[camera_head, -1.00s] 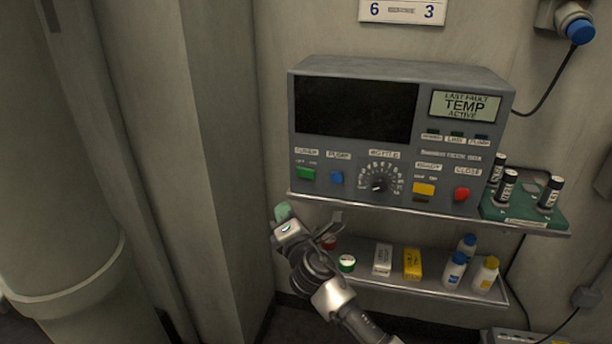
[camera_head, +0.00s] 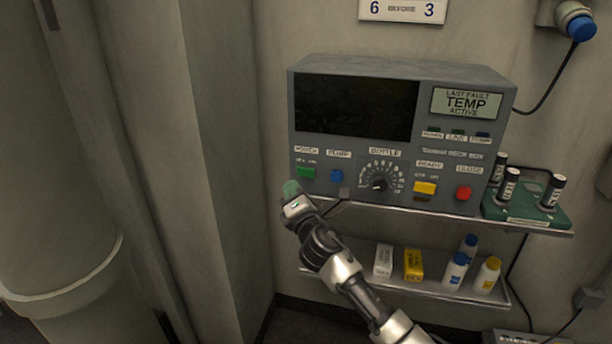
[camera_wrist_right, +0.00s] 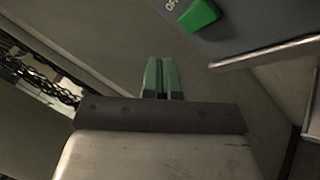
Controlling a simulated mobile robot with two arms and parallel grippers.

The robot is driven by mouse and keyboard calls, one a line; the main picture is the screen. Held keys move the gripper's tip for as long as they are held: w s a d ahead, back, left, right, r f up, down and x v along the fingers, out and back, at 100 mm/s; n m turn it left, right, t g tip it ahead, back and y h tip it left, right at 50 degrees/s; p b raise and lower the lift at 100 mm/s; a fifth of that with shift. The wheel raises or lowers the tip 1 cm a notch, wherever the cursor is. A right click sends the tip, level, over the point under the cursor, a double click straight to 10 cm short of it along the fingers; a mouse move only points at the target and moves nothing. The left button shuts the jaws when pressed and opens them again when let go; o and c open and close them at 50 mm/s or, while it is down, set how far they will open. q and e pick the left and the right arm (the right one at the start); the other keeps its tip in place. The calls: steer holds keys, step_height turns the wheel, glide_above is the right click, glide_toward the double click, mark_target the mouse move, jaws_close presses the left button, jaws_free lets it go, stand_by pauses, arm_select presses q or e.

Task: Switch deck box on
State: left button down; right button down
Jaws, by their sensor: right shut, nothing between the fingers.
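The deck box (camera_head: 452,160) is a grey console on a wall shelf. Its big screen (camera_head: 356,106) is dark, while the small display reads LAST FAULT TEMP ACTIVE. A green rocker switch (camera_head: 306,172) with OFF and ON marks sits at its lower left; it also shows at the top of the right wrist view (camera_wrist_right: 200,14). My right gripper (camera_head: 291,188) is shut and empty, just below and left of the green switch, apart from it in the wrist view. Its green fingertips (camera_wrist_right: 161,78) are together. My left gripper is not in view.
A blue button (camera_head: 336,175), a dial (camera_head: 380,183), a yellow switch (camera_head: 424,188) and a red button (camera_head: 463,193) line the panel. A green battery holder (camera_head: 524,213) stands right. The lower shelf (camera_head: 440,290) holds boxes and bottles. A wall column (camera_head: 215,150) stands close left.

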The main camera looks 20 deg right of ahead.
mark_target(306, 172)
steer(key=shift+w+d+b, duration=0.4)
steer(key=shift+w+d, duration=0.85)
steer(key=shift+w, duration=0.1)
stand_by(1.1)
steer(key=shift+w+d, duration=0.25)
